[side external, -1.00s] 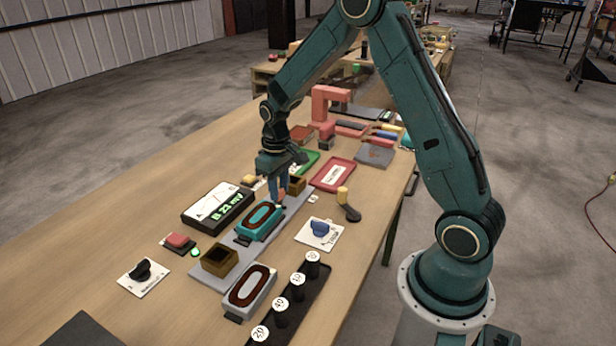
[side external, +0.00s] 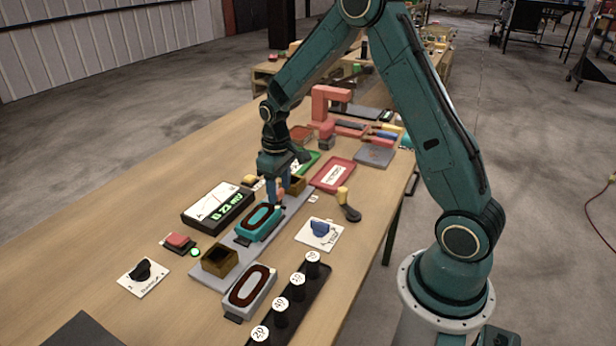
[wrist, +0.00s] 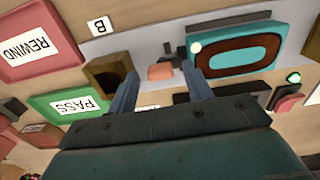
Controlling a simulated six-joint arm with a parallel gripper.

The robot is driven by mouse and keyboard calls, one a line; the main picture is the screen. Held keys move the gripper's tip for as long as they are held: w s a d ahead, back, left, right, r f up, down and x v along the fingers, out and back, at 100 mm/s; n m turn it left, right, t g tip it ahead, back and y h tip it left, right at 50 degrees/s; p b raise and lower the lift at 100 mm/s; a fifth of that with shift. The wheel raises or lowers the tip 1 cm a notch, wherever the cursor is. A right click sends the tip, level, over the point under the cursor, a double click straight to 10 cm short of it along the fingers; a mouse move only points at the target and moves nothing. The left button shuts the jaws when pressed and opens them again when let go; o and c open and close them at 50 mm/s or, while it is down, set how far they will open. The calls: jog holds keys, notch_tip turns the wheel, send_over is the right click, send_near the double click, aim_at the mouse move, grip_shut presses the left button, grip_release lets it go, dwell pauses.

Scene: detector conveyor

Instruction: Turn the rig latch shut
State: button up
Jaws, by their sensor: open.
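My gripper (side external: 278,203) points down over the grey rail (side external: 213,279), close behind the teal detector block with a dark oval ring (side external: 260,222). In the wrist view its two fingers (wrist: 160,92) are spread apart with nothing gripped. A small salmon-coloured piece (wrist: 161,72) and a dark upright piece (wrist: 181,58) lie just beyond the fingertips on the rail, beside the teal block (wrist: 240,48). They may be the rig latch; no label confirms it. In the side view my fingers mostly hide this spot.
A brown open box (wrist: 108,75) stands near one finger; another (side external: 220,262) is nearer the side camera. A meter (side external: 218,207), a red button (side external: 179,242), a black knob (side external: 142,270), a blue knob (side external: 320,228) and a yellow-tipped lever (side external: 346,203) surround the rail.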

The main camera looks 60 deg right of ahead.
jog(key=shift+m, duration=0.4)
